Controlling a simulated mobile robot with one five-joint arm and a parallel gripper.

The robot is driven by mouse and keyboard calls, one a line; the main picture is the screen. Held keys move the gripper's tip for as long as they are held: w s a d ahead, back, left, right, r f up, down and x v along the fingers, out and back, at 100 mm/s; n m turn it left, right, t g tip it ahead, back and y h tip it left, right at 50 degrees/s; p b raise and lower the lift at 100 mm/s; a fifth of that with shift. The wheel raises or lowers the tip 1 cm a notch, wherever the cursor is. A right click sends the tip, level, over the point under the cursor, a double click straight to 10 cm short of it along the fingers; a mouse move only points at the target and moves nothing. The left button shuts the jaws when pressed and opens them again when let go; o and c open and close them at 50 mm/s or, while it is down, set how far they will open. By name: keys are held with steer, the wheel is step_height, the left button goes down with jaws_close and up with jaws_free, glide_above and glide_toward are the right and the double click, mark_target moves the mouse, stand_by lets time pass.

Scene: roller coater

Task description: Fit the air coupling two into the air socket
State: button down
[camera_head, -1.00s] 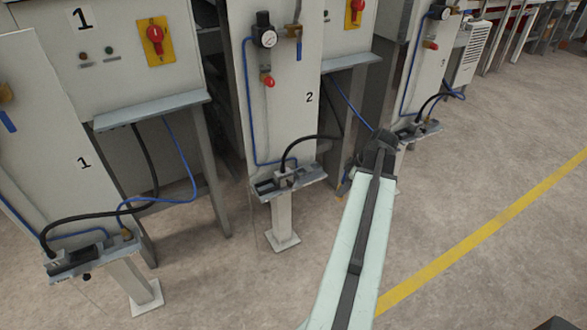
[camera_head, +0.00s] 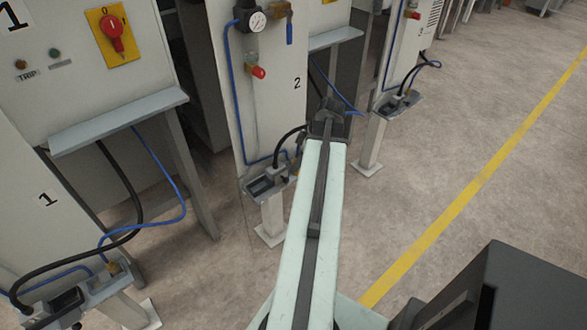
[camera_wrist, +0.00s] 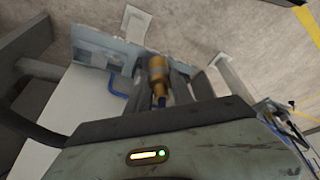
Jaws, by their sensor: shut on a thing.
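My gripper (camera_wrist: 160,88) is shut on the brass air coupling two (camera_wrist: 158,68), which sits between its fingers in the wrist view with a blue hose end behind it. In the head view my gripper (camera_head: 327,108) is at the far end of my arm, in front of the panel marked 2. The blue hose (camera_head: 340,95) runs from under the shelf to it; the coupling is hidden there. The grey tray of station 2 (camera_head: 258,189) stands on a post to the left of my arm. It seems to show ahead in the wrist view (camera_wrist: 88,40). I cannot make out the air socket.
Panel 2 (camera_head: 262,110) carries a gauge, a red knob and a blue pipe. A black cable (camera_head: 281,142) plugs in at its tray. Station 1's tray (camera_head: 88,295) is at lower left, another tray (camera_head: 400,104) at right. Open floor (camera_head: 440,150) lies right.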

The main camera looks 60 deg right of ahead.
steer(key=s+a+f+b, duration=0.3)
steer(key=s+f, duration=0.1)
steer(key=f, duration=0.1)
steer(key=w+d, duration=0.3)
steer(key=d, duration=0.1)
steer(key=w+d, duration=0.4)
steer(key=w+d+b, duration=0.1)
steer(key=w+d, duration=0.2)
steer(key=d, duration=0.1)
steer(key=shift+w+f, duration=0.2)
steer(key=shift+w, duration=0.15)
step_height(320, 180, down, 4)
steer(key=b, duration=0.4)
steer(key=shift+r, duration=0.25)
steer(key=shift+s+f, duration=0.1)
steer(key=shift+f, duration=0.1)
steer(key=c, duration=1.1)
jaws_free()
steer(key=shift+r, duration=0.1)
